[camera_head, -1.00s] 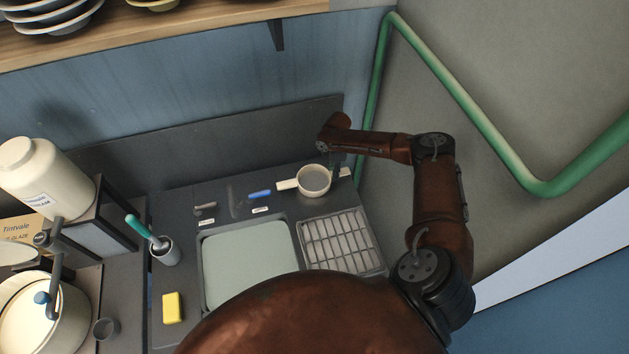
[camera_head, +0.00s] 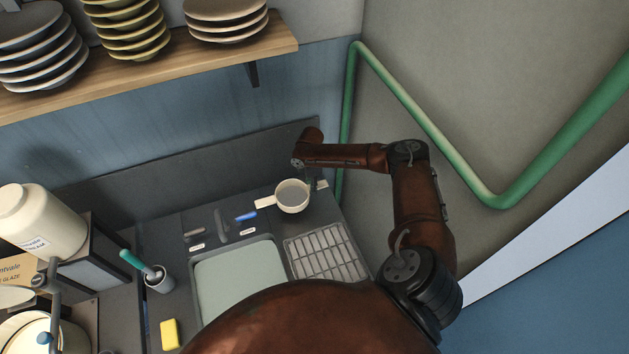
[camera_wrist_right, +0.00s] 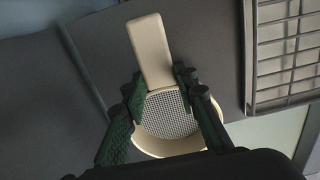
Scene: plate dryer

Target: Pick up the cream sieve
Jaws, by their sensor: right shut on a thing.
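The cream sieve (camera_head: 293,206) is at the back of the dark counter in the head view, its handle pointing left. In the right wrist view the sieve (camera_wrist_right: 152,55) shows its flat handle pointing up and its round mesh bowl below. My right gripper (camera_wrist_right: 165,108) has its dark green fingers on both sides of the bowl and is shut on the sieve. In the head view this gripper (camera_head: 311,183) is small and partly hidden behind its wrist. I cannot tell whether the sieve touches the counter. My left gripper is not in view.
A wire rack (camera_head: 325,252) and a pale green mat (camera_head: 238,280) lie in front of the sieve. A blue item (camera_head: 246,216) is to its left. A cup with a teal-handled tool (camera_head: 158,280) and a yellow sponge (camera_head: 169,334) are farther left. A plate shelf (camera_head: 200,62) hangs above.

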